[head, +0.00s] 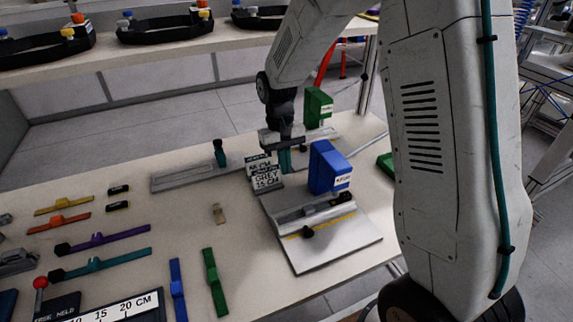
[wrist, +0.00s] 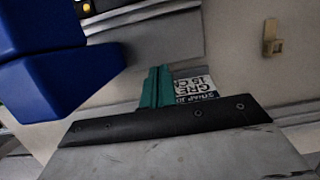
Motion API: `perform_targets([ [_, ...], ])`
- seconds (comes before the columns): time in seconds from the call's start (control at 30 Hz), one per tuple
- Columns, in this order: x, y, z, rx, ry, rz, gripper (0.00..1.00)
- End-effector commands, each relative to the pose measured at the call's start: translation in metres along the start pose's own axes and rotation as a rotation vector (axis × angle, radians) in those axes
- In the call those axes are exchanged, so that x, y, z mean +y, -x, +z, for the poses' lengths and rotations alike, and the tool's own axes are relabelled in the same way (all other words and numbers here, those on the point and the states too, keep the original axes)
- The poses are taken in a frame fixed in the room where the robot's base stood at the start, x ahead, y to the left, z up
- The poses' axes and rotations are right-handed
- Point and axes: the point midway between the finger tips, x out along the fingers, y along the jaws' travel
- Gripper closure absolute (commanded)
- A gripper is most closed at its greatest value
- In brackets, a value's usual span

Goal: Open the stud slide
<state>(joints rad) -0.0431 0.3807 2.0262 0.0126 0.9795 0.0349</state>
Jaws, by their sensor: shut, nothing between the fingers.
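My gripper (head: 285,162) has teal fingers, shut and empty, hanging just left of the blue dispenser (head: 325,168). In the wrist view, the shut fingers (wrist: 156,88) point at the table area beside the sign (wrist: 194,88), and the blue dispenser (wrist: 50,65) fills the upper left. The blue dispenser has a white label and stands on a grey metal fixture plate (head: 345,248) with a rail, a black knob (head: 307,232) and a yellow line. A green dispenser (head: 318,107) stands farther back. The labels are too small to read, so I cannot tell which part is the stud slide.
A lettered sign block (head: 265,173) stands close to my gripper. A long grey plate with a dark green upright handle (head: 219,150) lies behind left. A small tan piece (head: 219,213) and several coloured bars lie on the table.

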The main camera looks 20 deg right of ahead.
Motion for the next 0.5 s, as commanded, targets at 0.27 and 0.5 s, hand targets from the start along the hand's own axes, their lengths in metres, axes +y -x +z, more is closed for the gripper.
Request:
perform_targets([
  [0.27,0.000,-0.062,0.001,-0.004,0.000,0.000,1.00],
  [0.5,0.000,-0.074,0.029,0.001,0.000,0.000,1.00],
])
